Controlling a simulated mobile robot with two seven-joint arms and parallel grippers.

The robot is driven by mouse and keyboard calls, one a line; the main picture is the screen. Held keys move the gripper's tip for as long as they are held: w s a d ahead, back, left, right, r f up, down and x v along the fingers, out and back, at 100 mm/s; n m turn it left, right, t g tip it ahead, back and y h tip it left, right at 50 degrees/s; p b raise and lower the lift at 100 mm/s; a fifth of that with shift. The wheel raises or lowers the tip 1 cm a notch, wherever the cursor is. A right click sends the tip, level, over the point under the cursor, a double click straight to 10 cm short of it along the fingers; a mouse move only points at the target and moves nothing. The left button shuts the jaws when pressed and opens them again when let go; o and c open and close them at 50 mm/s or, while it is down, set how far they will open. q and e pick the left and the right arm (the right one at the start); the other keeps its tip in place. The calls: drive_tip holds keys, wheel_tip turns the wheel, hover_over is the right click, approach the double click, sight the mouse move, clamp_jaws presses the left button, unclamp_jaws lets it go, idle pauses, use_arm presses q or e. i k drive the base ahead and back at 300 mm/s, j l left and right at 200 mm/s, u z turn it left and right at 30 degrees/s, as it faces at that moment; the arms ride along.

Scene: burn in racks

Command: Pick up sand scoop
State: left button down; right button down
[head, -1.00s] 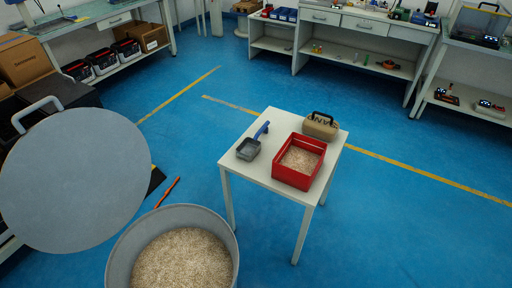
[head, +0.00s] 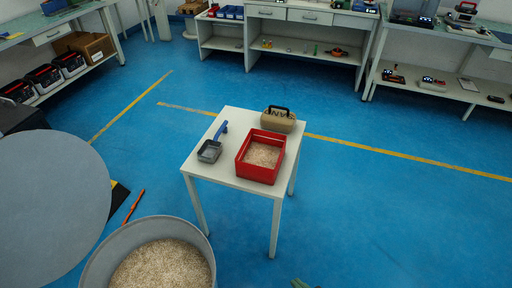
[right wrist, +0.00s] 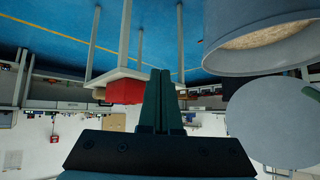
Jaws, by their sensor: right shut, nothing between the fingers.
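The sand scoop (head: 210,151) has a grey pan and a blue handle. It lies on the left part of a small white table (head: 228,184), beside a red bin (head: 244,172) of pale sand. My right gripper (right wrist: 162,75) is shut and empty in the right wrist view. Only a green bit of it shows at the bottom edge of the head view, well short of the table. The scoop cannot be made out in the right wrist view. My left gripper is out of view.
A tan bag with a black handle (head: 278,121) stands behind the red bin. A round grey tub of sand (head: 102,268) and a large grey disc (head: 50,205) are at the lower left. Blue floor is clear right of the table. Workbenches line the back.

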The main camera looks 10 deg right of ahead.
sight(217, 139)
drive_tip(key=l+z, duration=1)
drive_tip(key=z, duration=0.2)
drive_tip(key=i+l+z, duration=0.2)
drive_tip(key=i, duration=0.35)
drive_tip(key=i+l+z, duration=0.2)
drive_tip(key=i, duration=0.35)
drive_tip(key=i+j+u, duration=0.1)
drive_tip(key=i+u, duration=0.15)
drive_tip(key=i, duration=0.4)
drive_tip(key=i+u, duration=0.3)
drive_tip(key=i, duration=0.4)
drive_tip(key=i+u, duration=0.1)
drive_tip(key=i, duration=0.6)
drive_tip(key=i+l+u, duration=0.1)
drive_tip(key=i, duration=0.55)
drive_tip(key=i+u, duration=0.5)
drive_tip(key=i+l+u, duration=0.3)
drive_tip(key=i+u, duration=0.2)
drive_tip(key=i+j+u, duration=0.1)
drive_tip(key=i+u, duration=0.3)
drive_tip(key=i+j+u, duration=0.1)
drive_tip(key=u, duration=0.3)
drive_tip(key=i+l+u, duration=0.15)
drive_tip(key=i+u, duration=0.25)
drive_tip(key=i+j+u, duration=0.15)
drive_tip(key=i+u, duration=0.15)
drive_tip(key=i, duration=0.3)
drive_tip(key=i+u, duration=0.3)
drive_tip(key=i, duration=0.35)
